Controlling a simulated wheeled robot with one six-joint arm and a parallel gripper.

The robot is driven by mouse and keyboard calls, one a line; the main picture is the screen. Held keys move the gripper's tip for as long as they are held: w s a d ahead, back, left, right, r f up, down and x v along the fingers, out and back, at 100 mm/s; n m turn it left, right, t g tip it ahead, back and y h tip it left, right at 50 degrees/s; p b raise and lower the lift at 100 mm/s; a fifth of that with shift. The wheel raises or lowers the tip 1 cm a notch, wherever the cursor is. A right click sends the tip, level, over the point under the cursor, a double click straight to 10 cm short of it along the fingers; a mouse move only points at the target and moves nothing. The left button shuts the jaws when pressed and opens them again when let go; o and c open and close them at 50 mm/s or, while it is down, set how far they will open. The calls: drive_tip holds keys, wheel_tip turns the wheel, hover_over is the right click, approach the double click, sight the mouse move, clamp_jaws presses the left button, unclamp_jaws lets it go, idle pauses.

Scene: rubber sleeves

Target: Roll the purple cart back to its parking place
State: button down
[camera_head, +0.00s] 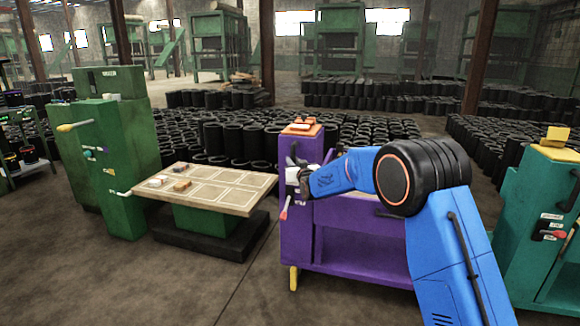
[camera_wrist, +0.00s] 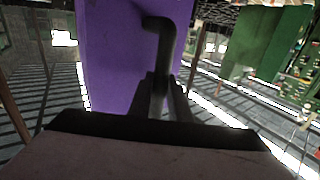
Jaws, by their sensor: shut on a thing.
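The purple cart (camera_head: 345,233) stands upright on the floor, right of the middle in the head view. Its purple side panel (camera_wrist: 112,60) fills the upper left middle of the wrist view. A dark bent handle (camera_wrist: 160,45) stands out from that panel. My gripper (camera_wrist: 160,100) is shut on this handle, with a finger on each side of it. In the head view my gripper (camera_head: 294,178) is at the cart's left upright, partly hidden by my blue arm. The arm also covers part of the cart's right side.
A low table (camera_head: 225,190) with a wooden grid top stands left of the cart, across a strip of bare floor. A green machine (camera_head: 115,150) is at the left. A teal cabinet (camera_head: 530,225) stands close on the right. Many black rubber sleeves (camera_head: 245,140) fill the floor behind.

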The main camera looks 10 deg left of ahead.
drive_tip(key=shift+w+d, duration=0.1)
drive_tip(key=shift+w, duration=0.25)
drive_tip(key=shift+r, duration=0.1)
drive_tip(key=c, duration=1.6)
unclamp_jaws()
drive_tip(key=shift+w, duration=0.1)
drive_tip(key=shift+c, duration=0.2)
drive_tip(key=v, duration=1.7)
drive_tip(key=shift+s, duration=0.25)
drive_tip(key=shift+d, duration=0.1)
